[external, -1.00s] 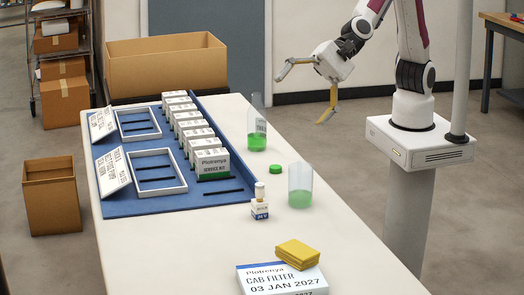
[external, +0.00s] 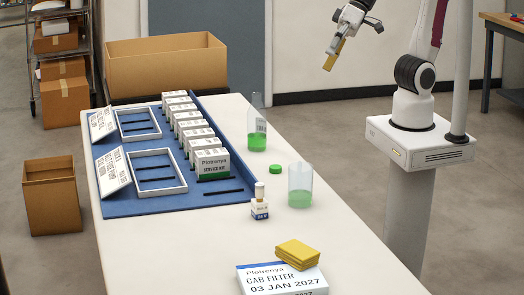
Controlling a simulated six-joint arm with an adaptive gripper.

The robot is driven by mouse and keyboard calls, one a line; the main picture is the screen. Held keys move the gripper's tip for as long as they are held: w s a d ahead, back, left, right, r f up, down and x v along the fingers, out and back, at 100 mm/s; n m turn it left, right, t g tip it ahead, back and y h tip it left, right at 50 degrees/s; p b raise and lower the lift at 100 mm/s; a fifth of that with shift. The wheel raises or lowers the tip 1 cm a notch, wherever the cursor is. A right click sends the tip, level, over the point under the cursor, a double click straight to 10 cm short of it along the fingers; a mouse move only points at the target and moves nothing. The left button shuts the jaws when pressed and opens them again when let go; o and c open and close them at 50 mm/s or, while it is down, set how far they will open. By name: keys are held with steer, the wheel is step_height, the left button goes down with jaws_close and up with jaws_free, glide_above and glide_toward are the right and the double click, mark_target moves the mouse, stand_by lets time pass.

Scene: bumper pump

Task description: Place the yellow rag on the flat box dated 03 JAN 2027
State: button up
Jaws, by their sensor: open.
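The yellow rag (external: 297,254), folded, lies on the far right part of the top of a flat white box (external: 262,283). The box lettering reads "CAB FILTER 03 JAN 2027". The box lies at the near end of the white table, and the bottom edge of the picture cuts it off. My gripper (external: 332,62) is open and empty. It is up at the top of the picture, beyond the table's right edge and far from the rag.
A small white bottle (external: 260,209), a clear container of green liquid (external: 300,188), a green cap (external: 275,169) and a bottle of green liquid (external: 257,130) stand along the table's right side. A blue board (external: 130,207) holds white frames and a row of boxes. The table between board and flat box is clear.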

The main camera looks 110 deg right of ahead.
steer(key=s+d+f+n+g+h, duration=0.1)
steer(key=s+d+f+n, duration=0.1)
steer(key=s+d, duration=0.4)
steer(key=s+d+f+n+h, duration=0.2)
steer(key=s+d+n, duration=0.1)
steer(key=s+d, duration=0.3)
steer(key=shift+s+n+g, duration=0.3)
steer(key=shift+s+g, duration=0.1)
steer(key=shift+s, duration=0.85)
stand_by(0.4)
steer(key=shift+c, duration=1)
steer(key=shift+w, duration=0.15)
